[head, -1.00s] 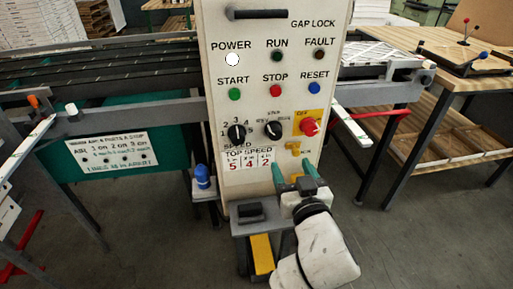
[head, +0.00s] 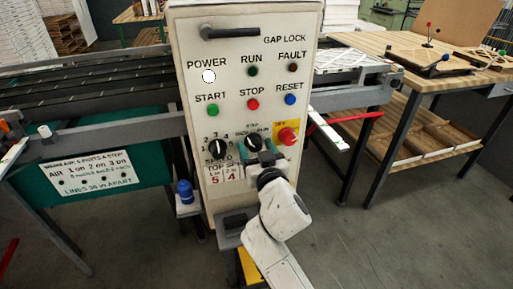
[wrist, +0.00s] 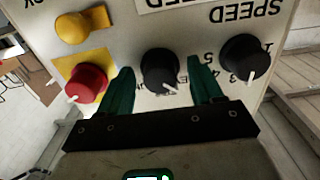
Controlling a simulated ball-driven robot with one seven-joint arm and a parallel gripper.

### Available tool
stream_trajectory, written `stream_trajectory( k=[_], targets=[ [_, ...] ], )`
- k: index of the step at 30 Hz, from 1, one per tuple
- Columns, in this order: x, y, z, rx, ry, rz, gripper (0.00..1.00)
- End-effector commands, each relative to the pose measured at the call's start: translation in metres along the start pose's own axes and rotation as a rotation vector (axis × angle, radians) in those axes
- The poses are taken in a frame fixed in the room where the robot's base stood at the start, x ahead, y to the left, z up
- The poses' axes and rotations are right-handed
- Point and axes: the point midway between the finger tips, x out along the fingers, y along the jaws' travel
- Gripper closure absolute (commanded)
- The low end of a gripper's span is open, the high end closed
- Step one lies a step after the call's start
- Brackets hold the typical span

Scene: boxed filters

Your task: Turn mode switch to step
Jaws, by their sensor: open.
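The mode switch (head: 254,142) is a black round knob in the middle of the panel's knob row, with STEP printed above it. In the wrist view the knob (wrist: 160,70) shows upside down, its white pointer slanting to lower right; this is up and left on the panel. My gripper (head: 256,150) is at the panel, open, with green fingers. In the wrist view my gripper (wrist: 161,80) has one finger on each side of the knob, with gaps visible. The exact pointer label is too small to read.
The black speed knob (head: 217,149) is close on the left, and the red knob (head: 287,136) on a yellow plate is close on the right. Coloured START, STOP and RESET buttons are above. A blue-capped post (head: 185,191) stands at lower left.

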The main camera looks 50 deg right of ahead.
Motion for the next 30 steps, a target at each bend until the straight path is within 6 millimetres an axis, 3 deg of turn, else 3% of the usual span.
stream_trajectory(
  k=[8,25,30],
  targets=[
    [0.0013,-0.0003,0.0004,0.000,-0.001,0.000,0.35],
    [0.0011,-0.0005,0.0002,-0.001,0.000,-0.001,0.88],
    [0.0011,-0.0007,0.0006,0.005,0.000,-0.002,0.91]
  ],
)
